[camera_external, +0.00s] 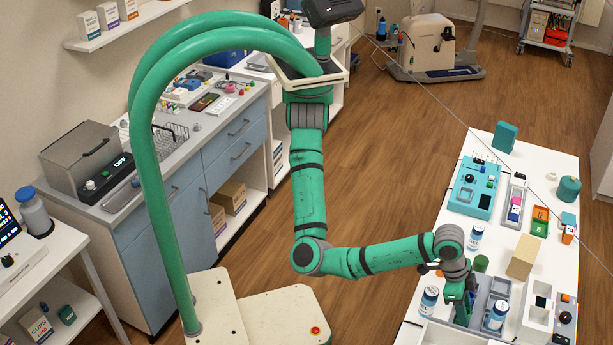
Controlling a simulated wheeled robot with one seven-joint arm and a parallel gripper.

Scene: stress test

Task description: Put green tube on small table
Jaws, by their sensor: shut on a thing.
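My gripper (460,296) points down over the near part of a long white table (438,241) at the right. It is shut on a narrow green thing that looks like the green tube (462,313), upright beside a grey holder. The fingers and holder hide part of it, and whether it still touches the holder cannot be told. A short dark green cylinder (481,263) stands just behind the gripper. A small white table (75,258) with a grey, blue-capped bottle stands at the left edge; I cannot tell whether this is the small table meant.
A beige block (523,257) and a teal case (475,186) lie farther back. A counter (190,150) lines the left wall. The wooden floor between is clear.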

